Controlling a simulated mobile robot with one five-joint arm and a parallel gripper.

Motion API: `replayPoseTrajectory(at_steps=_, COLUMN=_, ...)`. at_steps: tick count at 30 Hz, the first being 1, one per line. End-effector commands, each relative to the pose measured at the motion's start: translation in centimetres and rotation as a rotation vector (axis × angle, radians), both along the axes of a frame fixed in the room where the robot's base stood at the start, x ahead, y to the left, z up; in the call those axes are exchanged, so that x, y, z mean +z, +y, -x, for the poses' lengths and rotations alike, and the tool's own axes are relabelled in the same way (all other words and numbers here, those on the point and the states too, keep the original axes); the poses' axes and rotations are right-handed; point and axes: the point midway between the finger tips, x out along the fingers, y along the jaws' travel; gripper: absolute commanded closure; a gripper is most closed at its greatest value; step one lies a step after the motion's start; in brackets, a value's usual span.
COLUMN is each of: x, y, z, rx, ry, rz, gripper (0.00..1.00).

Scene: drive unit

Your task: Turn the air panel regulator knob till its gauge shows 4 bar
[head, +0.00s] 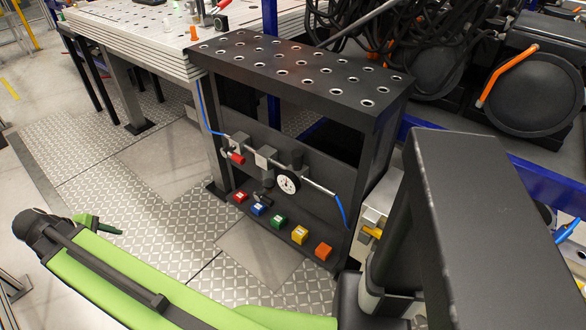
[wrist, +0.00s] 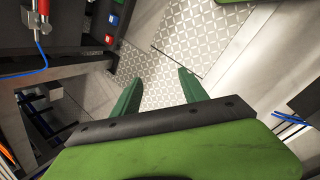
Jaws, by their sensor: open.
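The air panel is a metal pipe line on the front of a black perforated bench (head: 300,75). A round white gauge (head: 287,184) hangs on it; its needle is too small to read. Dark fittings sit around the gauge, one above (head: 297,160) and one to its lower left (head: 266,186); I cannot tell which is the regulator knob. My gripper (head: 103,226) is at the left of the head view, well away from the panel. In the wrist view my gripper (wrist: 160,76) has its green fingers apart, with nothing between them. The gauge is not in the wrist view.
A red valve handle (head: 237,158) is on the panel's left, with a blue hose (head: 204,108). Several coloured blocks (head: 279,222) line the bench's lower ledge. A perforated steel table (head: 150,35) stands behind left. The patterned floor (head: 165,165) between gripper and panel is clear.

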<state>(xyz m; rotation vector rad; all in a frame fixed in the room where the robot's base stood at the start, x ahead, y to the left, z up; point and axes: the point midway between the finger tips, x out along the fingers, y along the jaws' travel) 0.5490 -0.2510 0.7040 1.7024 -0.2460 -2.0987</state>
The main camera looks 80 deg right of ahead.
Motion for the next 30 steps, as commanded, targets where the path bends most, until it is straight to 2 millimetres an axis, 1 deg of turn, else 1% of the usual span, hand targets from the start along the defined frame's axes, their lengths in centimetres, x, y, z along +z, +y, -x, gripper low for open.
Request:
replayPoseTrajectory(at_steps=1, x=-4.5, y=-7.1, z=2.2, rx=0.014, ry=0.107, rz=0.094, gripper=0.49)
replayPoseTrajectory(at_steps=2, x=-4.9, y=-10.9, z=4.0, rx=0.031, ry=0.186, rz=0.146, gripper=0.49)
replayPoseTrajectory(at_steps=3, x=-5.2, y=-15.6, z=6.7, rx=0.048, ry=0.302, rz=0.203, gripper=0.49)
replayPoseTrajectory(at_steps=5, x=-5.3, y=-21.8, z=11.2, rx=0.061, ry=0.491, rz=0.265, gripper=0.49)
replayPoseTrajectory(at_steps=6, x=-5.0, y=-25.3, z=14.3, rx=0.063, ry=0.618, rz=0.287, gripper=0.49)
replayPoseTrajectory(at_steps=8, x=-4.4, y=-29.5, z=18.8, rx=0.057, ry=0.803, rz=0.295, gripper=0.49)
replayPoseTrajectory(at_steps=9, x=-3.8, y=-31.5, z=21.5, rx=0.051, ry=0.915, rz=0.286, gripper=0.49)
replayPoseTrajectory(at_steps=12, x=-2.3, y=-34.9, z=26.8, rx=0.028, ry=1.138, rz=0.243, gripper=0.49)
replayPoseTrajectory(at_steps=15, x=-1.0, y=-36.4, z=29.7, rx=0.012, ry=1.270, rz=0.200, gripper=0.49)
replayPoseTrajectory(at_steps=18, x=-0.2, y=-36.9, z=30.8, rx=0.006, ry=1.322, rz=0.180, gripper=0.49)
replayPoseTrajectory(at_steps=23, x=0.2, y=-37.1, z=31.3, rx=0.008, ry=1.328, rz=0.179, gripper=0.49)
replayPoseTrajectory(at_steps=26, x=0.2, y=-37.8, z=32.5, rx=0.006, ry=1.327, rz=0.178, gripper=0.49)
replayPoseTrajectory(at_steps=30, x=0.2, y=-39.5, z=35.2, rx=0.005, ry=1.326, rz=0.178, gripper=0.49)
